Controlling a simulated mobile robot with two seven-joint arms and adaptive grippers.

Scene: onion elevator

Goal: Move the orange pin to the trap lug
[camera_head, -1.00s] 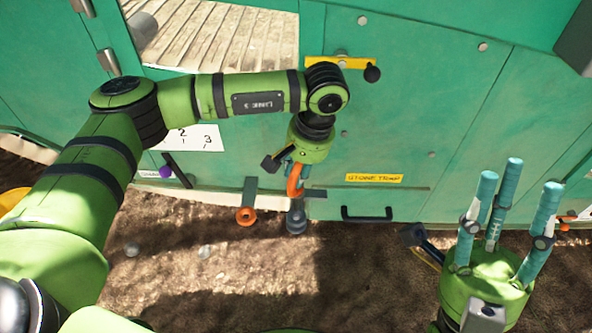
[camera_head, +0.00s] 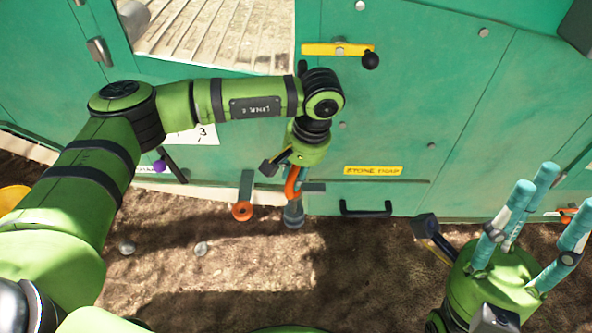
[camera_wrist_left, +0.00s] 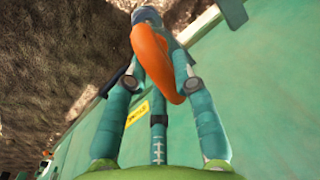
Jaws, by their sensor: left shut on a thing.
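The orange pin (camera_head: 291,182) is in my left gripper (camera_head: 293,207), by the lower edge of the green machine wall. The left wrist view shows the pin's broad orange part (camera_wrist_left: 153,62) between the closed teal fingers (camera_wrist_left: 158,35). My left gripper points down, left of the yellow "STONE TRAP" label (camera_head: 373,171). A small grey plate (camera_head: 314,187) juts out beside it; I cannot tell whether this is the trap lug or whether the pin touches it. My right gripper (camera_head: 548,195) is open and empty at the right, its teal fingers spread upward.
A grey bracket with an orange ring (camera_head: 242,210) hangs left of the left gripper. A black handle (camera_head: 366,208) is under the label. A yellow bar (camera_head: 338,49) with a black knob is higher up. A purple knob (camera_head: 159,166) is at the left. The soil below is mostly clear.

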